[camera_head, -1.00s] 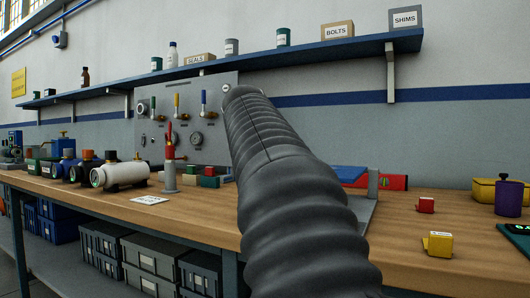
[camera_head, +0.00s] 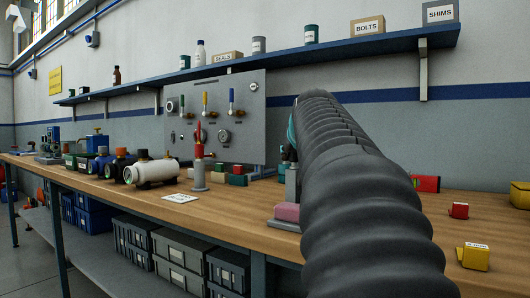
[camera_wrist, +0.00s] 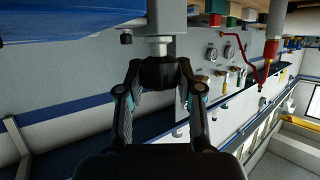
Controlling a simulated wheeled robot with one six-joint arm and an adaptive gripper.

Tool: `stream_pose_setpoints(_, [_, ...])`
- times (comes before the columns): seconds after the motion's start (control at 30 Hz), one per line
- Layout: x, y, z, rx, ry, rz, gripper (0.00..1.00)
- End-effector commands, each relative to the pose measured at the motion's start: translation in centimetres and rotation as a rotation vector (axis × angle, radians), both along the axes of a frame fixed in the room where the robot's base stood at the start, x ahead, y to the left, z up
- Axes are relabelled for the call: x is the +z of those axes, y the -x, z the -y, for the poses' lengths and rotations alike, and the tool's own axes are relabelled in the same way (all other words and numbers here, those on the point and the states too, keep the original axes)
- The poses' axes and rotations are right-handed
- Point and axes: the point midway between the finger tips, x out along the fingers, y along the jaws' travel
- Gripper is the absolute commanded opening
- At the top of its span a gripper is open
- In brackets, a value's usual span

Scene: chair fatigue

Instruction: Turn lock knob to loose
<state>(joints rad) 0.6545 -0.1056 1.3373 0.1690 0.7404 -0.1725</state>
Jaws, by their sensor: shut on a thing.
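A dark round knob (camera_wrist: 159,74) sits on a short silver shaft under a grey block in the wrist view, which looks upside down. My gripper (camera_wrist: 160,68) has its two fingers on either side of the knob, shut on it. The knob's marking and its turn position cannot be read. In the head view my thick black ribbed arm hides the knob and most of the gripper. A grey base with a pink block (camera_head: 287,212) shows beside my arm.
A grey gauge panel (camera_head: 225,115) stands behind the bench. A red-handled post (camera_head: 198,160) and a white cylinder (camera_head: 155,172) stand left of my arm. Small red (camera_head: 459,210) and yellow (camera_head: 474,257) blocks lie to the right. A blue shelf (camera_head: 390,48) runs above.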

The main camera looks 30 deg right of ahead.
Motion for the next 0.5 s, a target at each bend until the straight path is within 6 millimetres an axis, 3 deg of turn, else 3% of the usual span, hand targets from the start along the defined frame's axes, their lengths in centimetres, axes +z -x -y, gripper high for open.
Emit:
stream_pose_setpoints(0.3, [-0.12, -0.01, 0.01, 0.0, -0.002, -0.003, 0.01])
stream_pose_setpoints(0.33, [-0.12, -0.02, 0.01, 0.0, -0.002, -0.003, 0.43])
stream_pose_setpoints(0.4, [-0.12, -0.03, 0.0, 0.0, -0.001, -0.002, 0.61])
stream_pose_setpoints(0.5, [-0.1, -0.03, 0.0, 0.0, -0.001, -0.002, 0.62])
